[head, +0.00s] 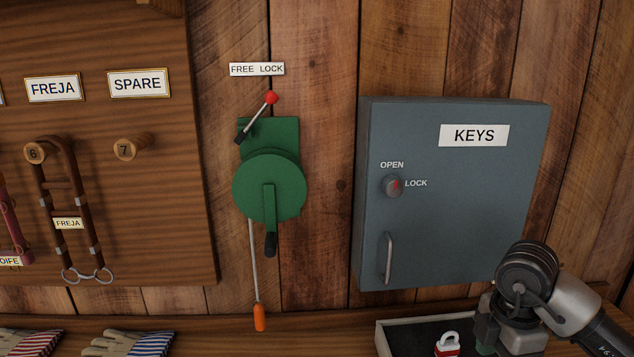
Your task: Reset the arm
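My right arm comes in at the bottom right, in front of the lower right corner of the grey key cabinet (455,215). My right gripper (487,338) is low, over the right part of a tray (381,340). Its fingertips are small and partly cut off by the frame's lower edge, so I cannot tell whether it is open or shut. I see nothing clearly held in it. My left arm and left gripper are out of view.
A green winch (268,186) with a red-knobbed lever (271,98) hangs left of the cabinet; an orange handle (260,317) hangs below. A red padlock (447,346) lies in the tray. A bridle (68,185) hangs on the left board; gloves (128,344) lie below.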

